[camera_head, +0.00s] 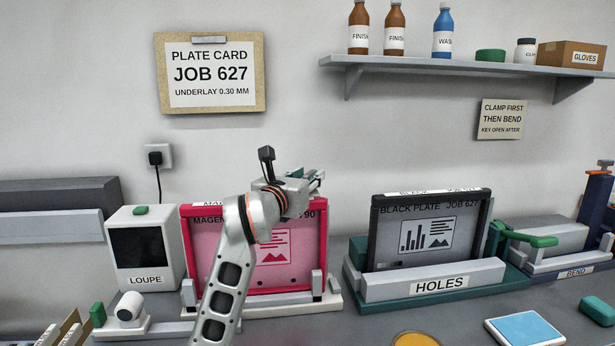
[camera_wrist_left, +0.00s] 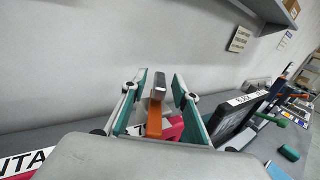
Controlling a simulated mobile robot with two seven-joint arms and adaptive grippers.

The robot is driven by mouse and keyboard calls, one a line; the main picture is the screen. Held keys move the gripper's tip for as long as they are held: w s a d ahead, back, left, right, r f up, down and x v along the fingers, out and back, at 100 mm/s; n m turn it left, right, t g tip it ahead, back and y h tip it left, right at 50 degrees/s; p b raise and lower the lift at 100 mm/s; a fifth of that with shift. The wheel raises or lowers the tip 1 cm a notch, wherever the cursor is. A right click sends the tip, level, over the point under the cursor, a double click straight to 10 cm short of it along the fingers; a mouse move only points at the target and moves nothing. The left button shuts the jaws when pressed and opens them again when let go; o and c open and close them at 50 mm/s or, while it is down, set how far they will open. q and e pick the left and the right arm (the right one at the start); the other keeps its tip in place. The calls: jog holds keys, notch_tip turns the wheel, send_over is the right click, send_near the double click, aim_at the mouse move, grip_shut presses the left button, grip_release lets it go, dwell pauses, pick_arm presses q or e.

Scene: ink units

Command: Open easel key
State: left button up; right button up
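The easel with the magenta plate (camera_head: 308,250) stands upright left of the middle in the head view, partly hidden behind my left arm. My left gripper (camera_head: 312,178) is at the easel's upper right edge. In the left wrist view an orange lever with a grey tip (camera_wrist_left: 156,112), which looks like the easel key, stands up between the two teal finger pads. The pads are apart, with a gap visible around the lever, so the gripper looks open around it. In the head view the gripper hides the key. My right gripper is not in view.
The black plate (camera_head: 415,232) stands right of the magenta one, behind the HOLES block (camera_head: 440,283) with a green lever (camera_head: 532,239). The LOUPE box (camera_head: 146,250) stands to the left. A BEND unit (camera_head: 575,265) is at the right. A shelf (camera_head: 460,66) hangs above.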

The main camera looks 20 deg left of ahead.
aim_at(307, 174)
pick_arm(q)
jog(key=shift+r, duration=0.25)
notch_tip(307, 174, up, 10)
jog(key=shift+f, duration=0.25)
dwell(0.3)
